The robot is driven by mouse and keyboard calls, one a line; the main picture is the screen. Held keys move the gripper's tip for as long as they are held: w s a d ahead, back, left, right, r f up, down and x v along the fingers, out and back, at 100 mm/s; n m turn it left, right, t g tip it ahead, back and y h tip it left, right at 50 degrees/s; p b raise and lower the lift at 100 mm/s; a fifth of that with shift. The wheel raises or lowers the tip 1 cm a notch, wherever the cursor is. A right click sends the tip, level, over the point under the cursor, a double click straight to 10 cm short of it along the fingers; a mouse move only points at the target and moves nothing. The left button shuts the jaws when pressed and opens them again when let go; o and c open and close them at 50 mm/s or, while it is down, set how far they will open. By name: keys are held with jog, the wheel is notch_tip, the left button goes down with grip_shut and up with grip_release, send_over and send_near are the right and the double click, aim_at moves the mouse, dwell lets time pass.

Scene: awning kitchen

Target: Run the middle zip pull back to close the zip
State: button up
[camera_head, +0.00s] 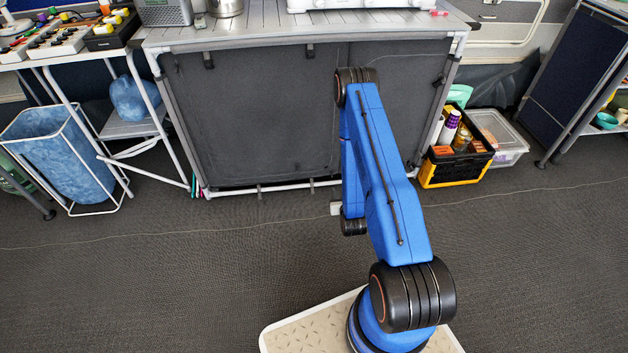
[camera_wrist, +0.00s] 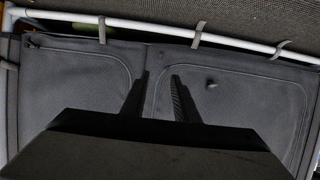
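The grey fabric front of the cabinet (camera_head: 265,115) hangs below the worktop in the head view. It fills the wrist view (camera_wrist: 75,85), where the floor is at the top. Curved seams or zip lines outline two panels; one line (camera_wrist: 152,95) runs down between my fingers. A small grey tab (camera_wrist: 211,84) stands out on the right panel, right of my fingers; I cannot tell whether it is a zip pull. The middle zip pull is not clearly visible. My gripper (camera_wrist: 160,76) points at the fabric, its fingers apart with nothing visible between them. My arm hides it in the head view.
A white rail (camera_wrist: 150,28) with fabric loops runs along the cabinet's bottom. A black and yellow crate of bottles (camera_head: 456,160) and a clear box (camera_head: 500,135) stand at right. A blue bin (camera_head: 62,160) in a white frame stands at left. Open carpet lies in front.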

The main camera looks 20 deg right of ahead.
jog(key=x, duration=1.7)
jog(key=shift+w, duration=0.15)
grip_shut()
dwell(1.1)
